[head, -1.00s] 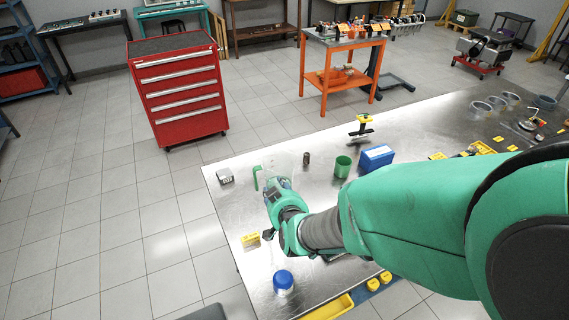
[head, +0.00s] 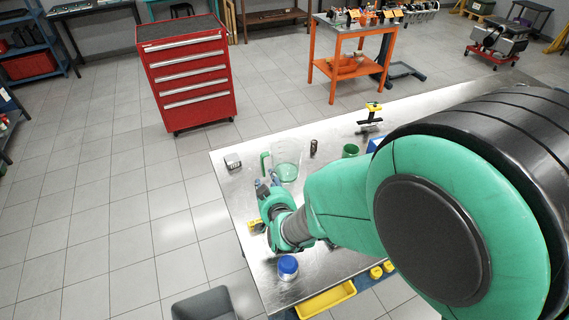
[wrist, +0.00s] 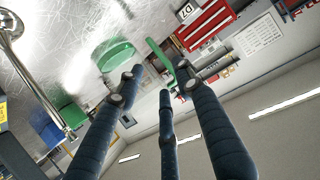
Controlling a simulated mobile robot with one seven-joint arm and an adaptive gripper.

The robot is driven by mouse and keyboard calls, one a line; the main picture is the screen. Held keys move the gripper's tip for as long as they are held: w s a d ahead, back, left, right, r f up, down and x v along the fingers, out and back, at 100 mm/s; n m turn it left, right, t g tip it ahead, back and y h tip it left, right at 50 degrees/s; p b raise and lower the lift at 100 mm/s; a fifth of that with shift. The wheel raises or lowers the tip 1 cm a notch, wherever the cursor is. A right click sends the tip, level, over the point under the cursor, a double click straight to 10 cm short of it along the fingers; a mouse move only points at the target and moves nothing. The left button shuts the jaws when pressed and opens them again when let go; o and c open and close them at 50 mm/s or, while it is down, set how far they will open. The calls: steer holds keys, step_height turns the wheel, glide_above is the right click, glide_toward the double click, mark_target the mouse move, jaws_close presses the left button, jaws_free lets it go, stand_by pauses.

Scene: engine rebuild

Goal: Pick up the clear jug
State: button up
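The clear jug (head: 287,160) with a green handle stands upright near the far left end of the metal table. Its handle (head: 264,163) is on its left side. My gripper (head: 268,186) is just in front of the jug, on its near side below the handle. In the wrist view the fingers of my gripper (wrist: 157,88) are spread with nothing between them. The green handle (wrist: 160,58) shows beyond the fingertips, and the jug's green-tinted base (wrist: 116,54) lies left of it. I see no clear contact with the jug.
A small grey-white box (head: 233,161) sits left of the jug and a dark cylinder (head: 314,148) to its right. A green cup (head: 350,151) stands farther right.

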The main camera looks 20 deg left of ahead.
steer(key=b+x, duration=0.1)
steer(key=x, duration=0.6)
steer(key=shift+a, duration=0.1)
steer(key=shift+w, duration=0.1)
steer(key=shift+b+x, duration=0.65)
steer(key=shift+x, duration=1.9)
jaws_close()
